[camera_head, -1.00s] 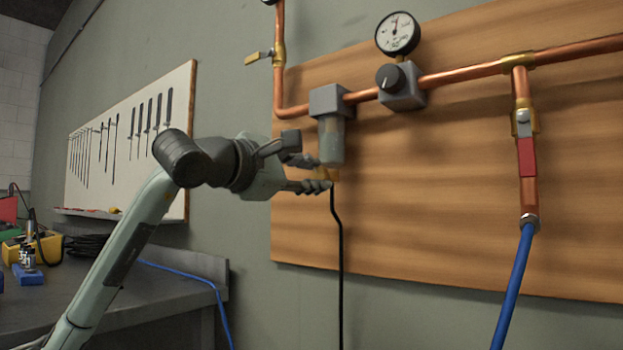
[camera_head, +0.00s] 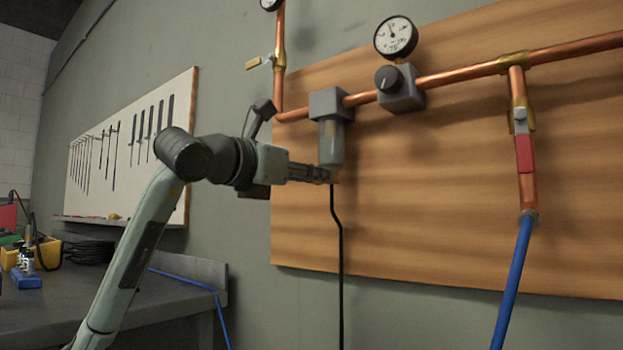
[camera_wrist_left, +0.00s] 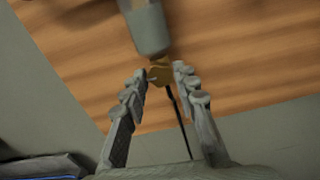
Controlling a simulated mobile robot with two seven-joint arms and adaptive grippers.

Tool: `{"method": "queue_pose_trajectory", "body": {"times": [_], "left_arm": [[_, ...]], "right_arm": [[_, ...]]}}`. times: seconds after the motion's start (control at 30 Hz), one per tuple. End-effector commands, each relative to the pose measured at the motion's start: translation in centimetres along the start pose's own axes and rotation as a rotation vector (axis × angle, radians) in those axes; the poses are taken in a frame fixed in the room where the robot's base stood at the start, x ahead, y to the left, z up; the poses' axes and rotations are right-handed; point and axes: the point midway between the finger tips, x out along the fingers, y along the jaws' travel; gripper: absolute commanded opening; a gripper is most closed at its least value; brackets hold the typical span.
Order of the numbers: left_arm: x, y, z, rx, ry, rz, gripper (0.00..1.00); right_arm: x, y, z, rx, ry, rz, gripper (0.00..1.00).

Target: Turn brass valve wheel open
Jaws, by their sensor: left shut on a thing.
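The brass valve wheel (camera_wrist_left: 160,74) shows in the left wrist view, just under the grey filter bowl (camera_wrist_left: 147,28). My left gripper (camera_wrist_left: 161,78) is shut on the wheel, with one finger on each side of it. In the head view the left gripper (camera_head: 330,176) is at the foot of the filter bowl (camera_head: 331,143); its fingers hide the wheel there. A black hose (camera_head: 338,250) hangs down below it. My right gripper is not in view.
A wooden board (camera_head: 430,200) carries copper pipe, a grey regulator (camera_head: 400,87) and a pressure gauge (camera_head: 396,37). A red-handled valve (camera_head: 525,155) with a blue hose is at right. A workbench (camera_head: 150,300) is at lower left.

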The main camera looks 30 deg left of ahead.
Motion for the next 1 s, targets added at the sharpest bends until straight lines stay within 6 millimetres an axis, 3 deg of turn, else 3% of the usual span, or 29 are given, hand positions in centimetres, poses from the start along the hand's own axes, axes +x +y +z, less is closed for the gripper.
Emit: {"method": "queue_pose_trajectory", "body": {"times": [0.47, 1.0], "left_arm": [[0.0, -0.1, -0.1, -0.455, 0.001, -0.001, 0.0], [0.0, -0.1, 0.0, -0.871, 0.001, -0.002, 0.0]], "right_arm": [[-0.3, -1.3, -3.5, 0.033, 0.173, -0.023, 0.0], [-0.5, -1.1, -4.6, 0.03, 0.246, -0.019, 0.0]]}}
